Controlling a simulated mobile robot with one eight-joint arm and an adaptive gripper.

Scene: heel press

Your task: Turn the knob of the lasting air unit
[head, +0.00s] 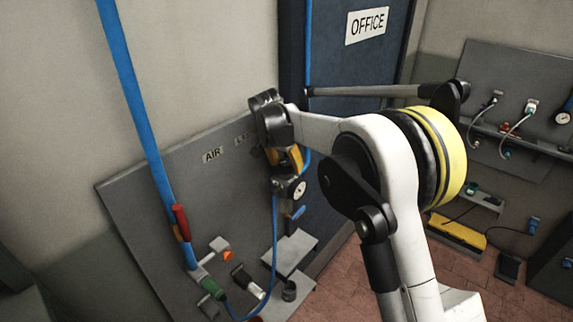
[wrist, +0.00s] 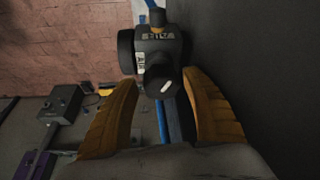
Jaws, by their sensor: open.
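The lasting air unit is a dark regulator body (wrist: 158,45) with a white label, seen in the wrist view. Its round dark knob (wrist: 166,84) carries a white mark and faces the wrist camera. In the head view the unit's white-faced gauge (head: 298,189) shows just below my gripper (head: 287,160); the knob is hidden there. My gripper is open in the wrist view (wrist: 160,84), its two yellow fingers apart on either side of the knob. The fingertips are close to the unit; whether they touch it I cannot tell.
The unit is on a grey panel (head: 140,215) marked AIR. A blue pipe (head: 137,100) with a red lever (head: 181,222) runs down it at left. A blue hose (head: 275,250) hangs below the unit. A blue OFFICE door (head: 345,75) stands behind my arm.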

